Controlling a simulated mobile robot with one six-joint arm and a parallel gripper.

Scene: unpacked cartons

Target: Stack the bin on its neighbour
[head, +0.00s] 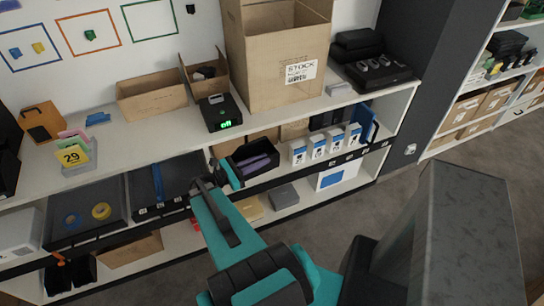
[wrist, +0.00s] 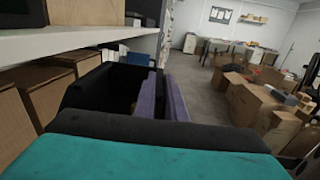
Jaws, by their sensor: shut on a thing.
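A black open bin (head: 238,154) is at the lower shelf of the long shelf unit, left of the white boxes; it also fills the left middle of the wrist view (wrist: 88,90). My gripper (head: 262,161) reaches it from the left, and its two purple fingers (wrist: 163,97) are shut on the bin's side wall. I cannot tell whether the bin touches the shelf. A second dark bin-like shape (wrist: 137,58) shows just beyond it in the wrist view. Which bin is the neighbour is unclear.
White boxes with blue labels (head: 318,147) stand right of the bin. Dark trays (head: 155,192) lie to the left. The upper shelf (head: 158,134) overhangs, holding cartons and a scale with a green display (head: 222,115). Brown boxes (wrist: 48,85) line the wrist view's left.

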